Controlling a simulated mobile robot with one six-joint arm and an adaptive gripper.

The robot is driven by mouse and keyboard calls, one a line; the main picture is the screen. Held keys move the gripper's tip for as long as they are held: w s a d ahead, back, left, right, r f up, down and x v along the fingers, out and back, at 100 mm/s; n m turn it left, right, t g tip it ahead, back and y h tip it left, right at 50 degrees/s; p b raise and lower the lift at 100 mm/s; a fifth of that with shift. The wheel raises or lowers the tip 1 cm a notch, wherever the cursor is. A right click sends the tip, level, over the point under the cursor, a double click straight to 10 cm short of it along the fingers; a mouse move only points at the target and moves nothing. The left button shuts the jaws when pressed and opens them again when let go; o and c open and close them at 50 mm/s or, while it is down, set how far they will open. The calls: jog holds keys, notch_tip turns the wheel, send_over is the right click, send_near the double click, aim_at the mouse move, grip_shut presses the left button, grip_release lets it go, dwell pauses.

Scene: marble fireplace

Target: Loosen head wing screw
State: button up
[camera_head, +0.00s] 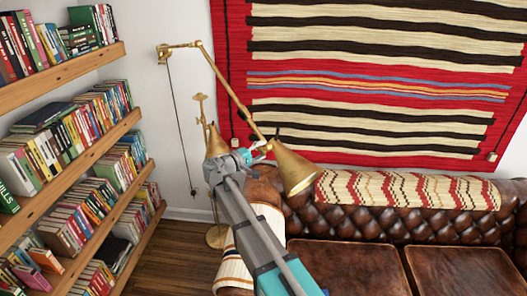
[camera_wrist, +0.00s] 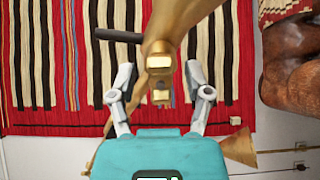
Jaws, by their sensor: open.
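A brass wall lamp (camera_head: 232,98) has a jointed arm and a cone shade (camera_head: 292,168). My gripper (camera_head: 247,157) is at the lamp's head joint, just left of the shade. In the wrist view, my gripper (camera_wrist: 159,72) is open, with one finger on each side of a brass fitting (camera_wrist: 160,72) at the joint. Gaps show between this fitting and both fingers. The fitting may be the head wing screw seen end-on; I cannot tell for sure. A dark rod (camera_wrist: 118,36) sticks out leftward from the joint. In the head view my gripper partly hides the joint.
A brown leather sofa (camera_head: 400,226) with a patterned throw (camera_head: 408,190) stands at the right. A striped red rug (camera_head: 375,80) hangs on the wall behind. Loaded bookshelves (camera_head: 75,172) fill the left. A brass floor lamp (camera_head: 216,236) stands behind my arm.

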jog(key=v, duration=1.2)
dwell(0.3)
jog(key=shift+s, duration=0.15)
